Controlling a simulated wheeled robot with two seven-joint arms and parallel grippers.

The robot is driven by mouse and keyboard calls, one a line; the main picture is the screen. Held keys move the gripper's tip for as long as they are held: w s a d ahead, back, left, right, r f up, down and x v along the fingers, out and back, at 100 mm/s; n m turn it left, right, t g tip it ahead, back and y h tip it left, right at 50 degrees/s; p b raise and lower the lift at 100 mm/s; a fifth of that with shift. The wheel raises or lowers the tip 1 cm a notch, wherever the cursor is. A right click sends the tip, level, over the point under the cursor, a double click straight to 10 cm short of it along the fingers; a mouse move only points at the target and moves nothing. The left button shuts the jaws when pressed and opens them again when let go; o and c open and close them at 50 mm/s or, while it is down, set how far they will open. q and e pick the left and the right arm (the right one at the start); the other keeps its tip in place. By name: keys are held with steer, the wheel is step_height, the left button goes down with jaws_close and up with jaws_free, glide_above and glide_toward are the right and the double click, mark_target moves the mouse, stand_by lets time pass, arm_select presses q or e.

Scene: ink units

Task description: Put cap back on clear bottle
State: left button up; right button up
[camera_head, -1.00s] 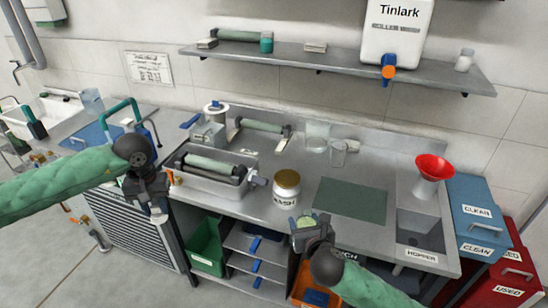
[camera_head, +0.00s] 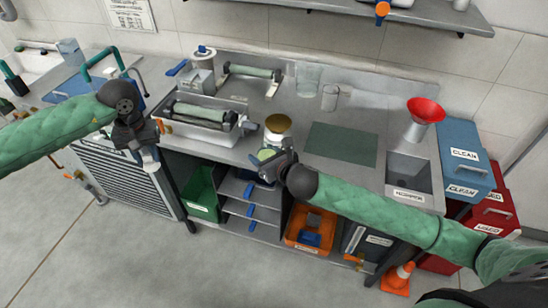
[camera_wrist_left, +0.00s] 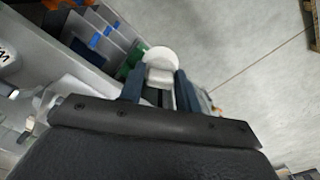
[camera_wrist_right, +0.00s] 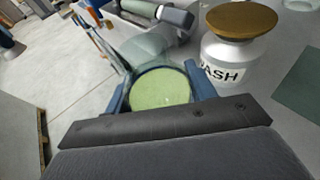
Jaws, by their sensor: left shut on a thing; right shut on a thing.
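My left gripper (camera_head: 150,148) is shut on a small white cap (camera_head: 150,161). It is held in front of the bench's left part; in the left wrist view the cap (camera_wrist_left: 160,58) shows as a white disc with a narrower block between the fingers. My right gripper (camera_head: 272,161) is shut on the clear bottle (camera_head: 265,154), in front of the bench edge. In the right wrist view the bottle (camera_wrist_right: 161,90) has a round pale green surface between the fingers, with no cap on it. The cap and bottle are well apart.
A WASH jar with a gold lid (camera_head: 278,124) stands on the bench close behind the bottle. A roller tray (camera_head: 236,138) lies to its left and a green mat (camera_head: 341,144) to its right. Shelves and bins (camera_head: 202,194) are below. Floor in front is open.

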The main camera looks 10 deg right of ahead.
steer(key=w+a+n+g+y, duration=0.2)
steer(key=w+a+n+y, duration=0.1)
steer(key=a, duration=0.3)
steer(key=shift+w+a+r+y, duration=0.3)
steer(key=shift+w+r, duration=0.1)
steer(key=shift+w, duration=0.25)
arm_select(q)
steer(key=shift+w+r, duration=0.15)
steer(key=shift+r, duration=0.1)
steer(key=w+d+r+m, duration=0.1)
steer(key=d+r, duration=0.3)
steer(key=d, duration=0.9)
steer(key=d+r+m, duration=0.4)
steer(key=d, duration=1)
steer(key=shift+w+r, duration=0.35)
steer(key=shift+w, duration=0.05)
steer(key=shift+d, duration=0.1)
steer(key=shift+f, duration=0.15)
